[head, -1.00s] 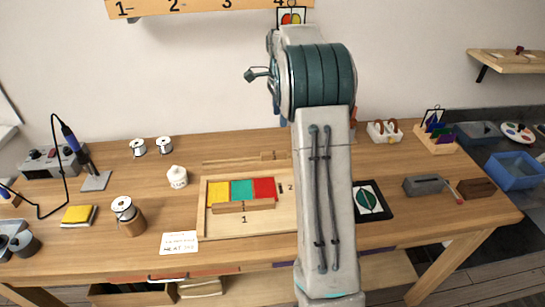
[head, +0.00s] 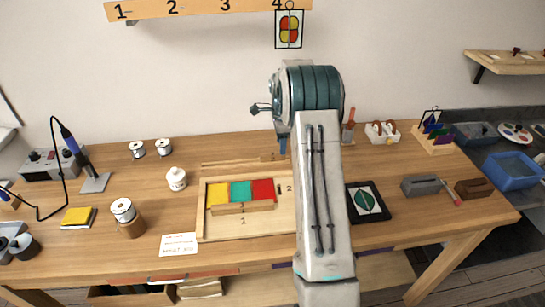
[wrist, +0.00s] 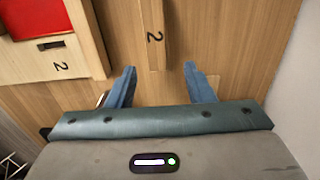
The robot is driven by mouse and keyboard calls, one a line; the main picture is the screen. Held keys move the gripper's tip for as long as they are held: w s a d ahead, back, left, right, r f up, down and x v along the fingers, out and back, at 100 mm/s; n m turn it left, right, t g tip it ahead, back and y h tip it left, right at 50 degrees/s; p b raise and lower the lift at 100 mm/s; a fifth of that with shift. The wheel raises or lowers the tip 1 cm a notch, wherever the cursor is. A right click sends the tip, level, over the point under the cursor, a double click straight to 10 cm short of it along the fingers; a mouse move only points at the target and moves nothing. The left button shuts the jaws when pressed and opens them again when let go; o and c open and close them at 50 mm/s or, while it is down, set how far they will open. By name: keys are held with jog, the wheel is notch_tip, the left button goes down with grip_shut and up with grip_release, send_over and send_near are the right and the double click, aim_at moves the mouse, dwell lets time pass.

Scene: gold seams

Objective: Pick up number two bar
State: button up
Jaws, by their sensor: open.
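The number two bar (wrist: 155,40) is a pale wooden bar marked 2, lying on the table. In the head view it appears to be among the wooden strips (head: 238,161) behind the wooden tray (head: 215,237); its mark is too small to read there. My gripper (wrist: 162,78) is open and empty, with its blue fingers apart on either side of the bar's near end. I cannot tell whether they touch it. In the head view a blue finger (head: 282,145) shows behind my arm, which hides the rest.
The tray holds yellow (head: 217,194), teal (head: 241,191) and red (head: 263,189) panes, with a wooden bar (head: 243,208) along their front edge. A white bottle (head: 176,179) stands left of it, a dark-framed panel (head: 367,201) lies right. A coloured panel (head: 289,29) hangs above.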

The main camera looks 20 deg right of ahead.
aim_at(273, 158)
jog(key=f, duration=0.4)
jog(key=shift+s+a+p, duration=0.1)
jog(key=shift+a+p, duration=0.1)
jog(key=shift+p, duration=0.15)
grip_shut()
jog(key=shift+r, duration=0.15)
